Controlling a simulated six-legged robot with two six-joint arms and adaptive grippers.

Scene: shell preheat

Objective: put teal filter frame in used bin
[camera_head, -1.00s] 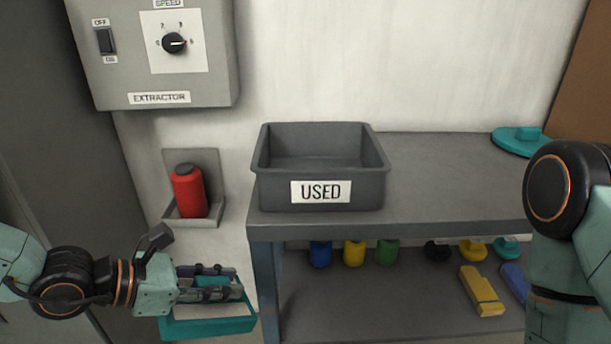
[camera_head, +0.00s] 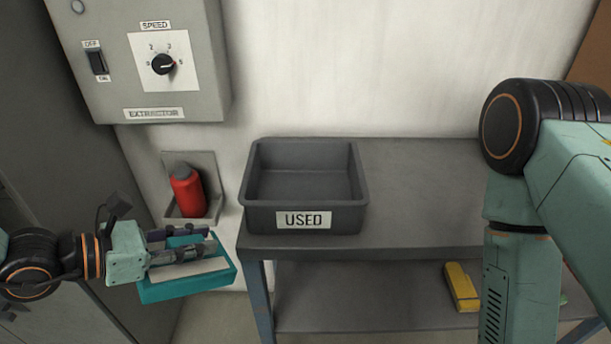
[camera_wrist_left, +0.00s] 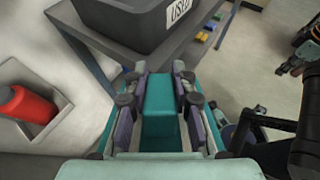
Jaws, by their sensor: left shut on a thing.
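The teal filter frame (camera_head: 190,284) is a flat teal rectangle with a pale inner panel. My left gripper (camera_head: 208,247) is shut on its bar and holds it in the air at the lower left, left of the bench. In the left wrist view the teal bar (camera_wrist_left: 160,118) lies between the two fingers. The grey used bin (camera_head: 340,216), labelled USED, stands open on the bench's left end, and its visible inside is empty. The frame is apart from the bin, lower and to its left. My right arm is at the right; its gripper is not in view.
The grey bench (camera_head: 420,185) has clear top space right of the bin. A yellow block (camera_head: 461,286) lies on its lower shelf. A red bottle (camera_head: 186,192) sits in a wall holder above the frame. The extractor box (camera_head: 150,60) hangs at upper left.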

